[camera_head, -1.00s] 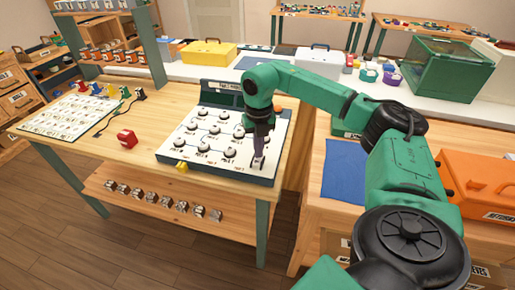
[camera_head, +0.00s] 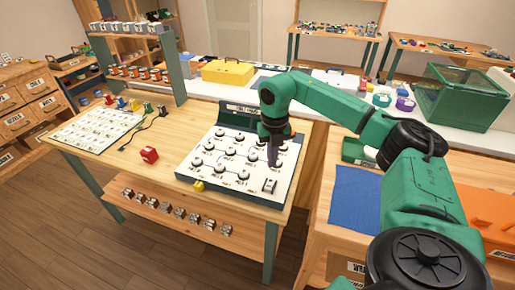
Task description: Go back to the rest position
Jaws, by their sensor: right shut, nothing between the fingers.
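My right gripper (camera_head: 273,158) is shut and empty. It points down just above the right side of the white board with black knobs (camera_head: 222,170), behind a small switch (camera_head: 269,186) at the board's near right corner. I cannot tell exactly how high its fingertips are over the board. My green right arm comes in from the right and bends down to it. The board lies on the wooden table (camera_head: 180,128), with a dark display (camera_head: 238,112) at its back edge. My left gripper is not in view.
A red block (camera_head: 149,155) and a yellow block (camera_head: 198,186) sit left of and at the board's front. A card sheet (camera_head: 92,130) lies further left. A blue mat (camera_head: 355,198) and a green clear-sided case (camera_head: 462,95) are on the right.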

